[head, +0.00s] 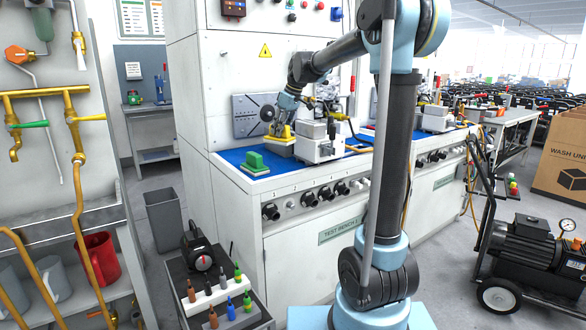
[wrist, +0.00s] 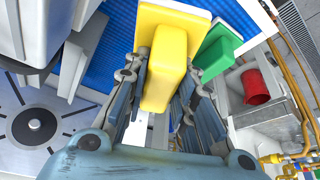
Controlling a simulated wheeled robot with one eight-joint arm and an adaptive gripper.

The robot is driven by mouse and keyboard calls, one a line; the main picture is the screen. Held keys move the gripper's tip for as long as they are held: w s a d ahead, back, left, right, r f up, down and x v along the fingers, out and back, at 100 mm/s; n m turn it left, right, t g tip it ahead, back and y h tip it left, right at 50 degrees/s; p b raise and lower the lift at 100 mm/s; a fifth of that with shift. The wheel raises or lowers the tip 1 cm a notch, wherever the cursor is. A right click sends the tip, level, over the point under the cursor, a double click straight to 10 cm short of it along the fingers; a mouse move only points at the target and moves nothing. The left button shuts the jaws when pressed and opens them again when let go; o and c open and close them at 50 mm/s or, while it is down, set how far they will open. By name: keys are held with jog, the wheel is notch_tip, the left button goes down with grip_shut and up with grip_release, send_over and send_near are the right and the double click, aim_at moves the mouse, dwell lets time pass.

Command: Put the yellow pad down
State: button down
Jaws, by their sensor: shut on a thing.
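The yellow pad (head: 281,143) is in my gripper (head: 280,125), over the blue bench mat (head: 232,156) in the head view. In the wrist view, the fingers of my gripper (wrist: 158,88) stand on both sides of the raised block of the yellow pad (wrist: 166,65), with its wider plate on the far side. I cannot tell whether its underside touches the mat. A green pad (head: 253,163) lies on the mat, left of and nearer than the yellow one. The green pad also shows in the wrist view (wrist: 215,50), just right of the yellow pad.
A grey-white fixture (head: 318,148) stands on the bench close to the right of the yellow pad. The white back panel (head: 228,75) rises behind. The bench front carries a row of black knobs (head: 310,198). Bare blue mat shows around the green pad.

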jog(key=shift+w+d, duration=0.1)
jog(key=shift+d, duration=0.25)
jog(key=shift+f, duration=0.1)
jog(key=shift+f, duration=4.95)
jog(key=c, duration=1.3)
grip_release()
